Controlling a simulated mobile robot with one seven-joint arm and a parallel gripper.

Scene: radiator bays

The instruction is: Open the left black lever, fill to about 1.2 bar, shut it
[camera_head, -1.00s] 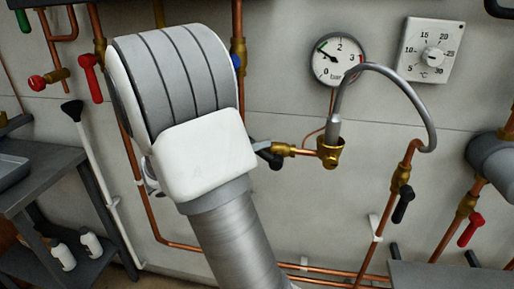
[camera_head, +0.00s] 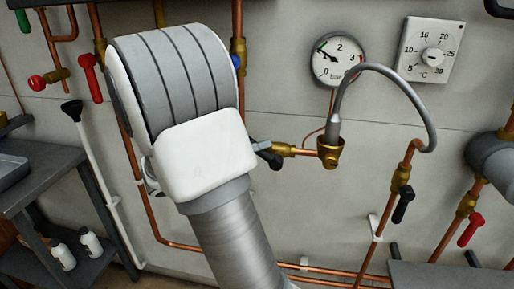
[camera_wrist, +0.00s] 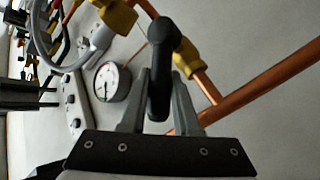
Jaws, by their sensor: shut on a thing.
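The left black lever (camera_head: 270,159) sits on a brass valve left of the brass cup fitting (camera_head: 330,152), partly hidden by my wrist. In the wrist view the lever (camera_wrist: 160,82) stands between both fingers of my gripper (camera_wrist: 158,98), which is shut on its handle. The lever lies at a slant to its pipe; I cannot tell how far open the valve is. The round pressure gauge (camera_head: 338,70) is above; its needle points to the upper left, around 1 bar. The gauge also shows in the wrist view (camera_wrist: 111,83), too small to read.
A grey hose (camera_head: 421,105) arches from the cup fitting to a right-hand pipe with another black lever (camera_head: 404,205). A red lever (camera_head: 471,230) is further right. A thermostat dial (camera_head: 430,50) is beside the gauge. A grey bench (camera_head: 30,175) stands at the left.

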